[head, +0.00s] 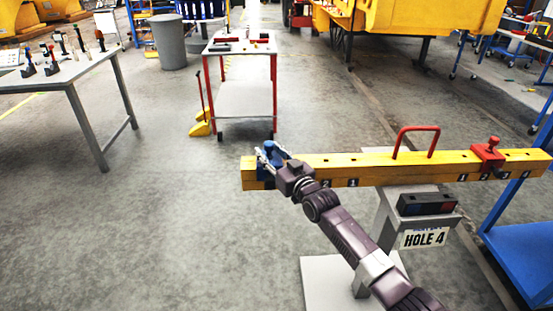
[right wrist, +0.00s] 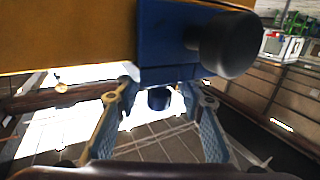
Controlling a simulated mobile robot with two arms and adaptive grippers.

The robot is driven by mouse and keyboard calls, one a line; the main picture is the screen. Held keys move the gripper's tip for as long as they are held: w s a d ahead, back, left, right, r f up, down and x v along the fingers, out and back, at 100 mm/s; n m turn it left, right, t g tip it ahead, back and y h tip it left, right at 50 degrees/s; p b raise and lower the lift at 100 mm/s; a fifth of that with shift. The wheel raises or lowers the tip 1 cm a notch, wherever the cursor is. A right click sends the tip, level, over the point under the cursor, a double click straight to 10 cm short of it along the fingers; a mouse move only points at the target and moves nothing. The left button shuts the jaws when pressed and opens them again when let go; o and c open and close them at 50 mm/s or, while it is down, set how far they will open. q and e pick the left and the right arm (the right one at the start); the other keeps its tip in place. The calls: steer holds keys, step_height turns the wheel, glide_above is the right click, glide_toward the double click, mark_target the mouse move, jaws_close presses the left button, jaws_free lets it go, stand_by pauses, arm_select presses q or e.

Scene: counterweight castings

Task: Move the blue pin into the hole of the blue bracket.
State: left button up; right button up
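The blue bracket (head: 262,171) sits around the left end of a yellow beam (head: 375,168). It fills the top middle of the right wrist view (right wrist: 165,40), with a dark round knob (right wrist: 228,44) sticking out from it. My right gripper (head: 268,154) is at the bracket, its fingers beside the blue part there. In the right wrist view its two fingers (right wrist: 158,99) are spread apart. A short blue cylinder (right wrist: 158,101) shows between them, below the bracket; I cannot tell whether it is the blue pin or whether it is in the hole. My left gripper is out of view.
A red bracket (head: 488,158) and red handle (head: 415,130) are on the beam. A sign reading HOLE 4 (head: 424,238) hangs on the stand. A table with several upright pins (head: 75,70) stands at left; a red-framed cart (head: 240,47) is behind. A blue cart (head: 525,250) is at right.

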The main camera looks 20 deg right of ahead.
steer(key=s+d, duration=0.2)
steer(key=s, duration=0.9)
steer(key=shift+s+d, duration=0.15)
steer(key=shift+s, duration=0.1)
steer(key=shift+r, duration=0.1)
steer(key=s+d+f+g+h, duration=0.1)
steer(key=s+f+g, duration=0.3)
steer(key=f, duration=0.9)
steer(key=s+d+f+m+g+h, duration=0.1)
steer(key=s+f, duration=0.5)
steer(key=f, duration=0.7)
steer(key=s+d+f+g+h, duration=0.1)
steer(key=s+f+g, duration=0.3)
steer(key=f, duration=0.9)
steer(key=s+a+f+g, duration=0.1)
steer(key=s+f+g, duration=0.1)
steer(key=s+f, duration=0.6)
steer(key=s+a+f+g, duration=0.2)
steer(key=s+f, duration=0.5)
steer(key=s, duration=1.4)
steer(key=s+a+f+n+g, duration=0.1)
steer(key=s+f+g, duration=0.2)
steer(key=s+f, duration=0.5)
steer(key=s, duration=0.7)
steer(key=shift+a+f+g, duration=0.3)
steer(key=shift+c, duration=0.6)
